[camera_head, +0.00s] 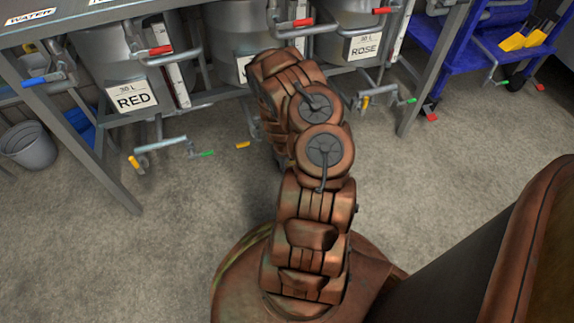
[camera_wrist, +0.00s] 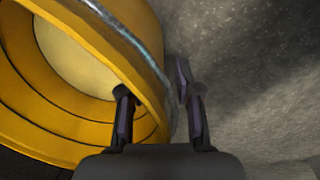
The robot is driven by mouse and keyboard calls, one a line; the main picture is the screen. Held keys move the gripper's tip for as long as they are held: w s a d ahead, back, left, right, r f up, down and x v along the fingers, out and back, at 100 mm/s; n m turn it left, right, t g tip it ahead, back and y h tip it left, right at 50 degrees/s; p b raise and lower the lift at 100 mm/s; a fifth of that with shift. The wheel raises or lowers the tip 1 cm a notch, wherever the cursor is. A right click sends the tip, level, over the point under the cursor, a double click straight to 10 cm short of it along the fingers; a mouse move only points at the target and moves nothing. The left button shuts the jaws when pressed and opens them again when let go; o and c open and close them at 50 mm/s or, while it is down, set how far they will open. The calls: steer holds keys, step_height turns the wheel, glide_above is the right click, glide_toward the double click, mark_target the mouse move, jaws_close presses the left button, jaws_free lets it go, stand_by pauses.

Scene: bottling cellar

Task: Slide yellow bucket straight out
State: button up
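The yellow bucket (camera_wrist: 112,46) fills the left of the wrist view, its round opening facing the camera and its inner bottom pale. A shiny silvery strip, perhaps its handle, runs along its outer side. My gripper (camera_wrist: 153,84) is open at the bucket's right rim. One dark finger reaches inside the opening and the other is outside, with the bucket wall between them. A gap shows between the outer finger and the wall. In the head view my arm hides the gripper, and I cannot make out the bucket.
Steel vats labelled RED (camera_head: 133,99) and ROSE (camera_head: 364,47) hang in a grey frame with valves and legs close to my arm. A grey bucket (camera_head: 28,148) stands at the left. A blue cart (camera_head: 462,52) stands at the back right. The concrete floor (camera_head: 440,170) is clear on the right.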

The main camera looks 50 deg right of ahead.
steer(key=shift+c, duration=0.3)
jaws_close()
stand_by(0.5)
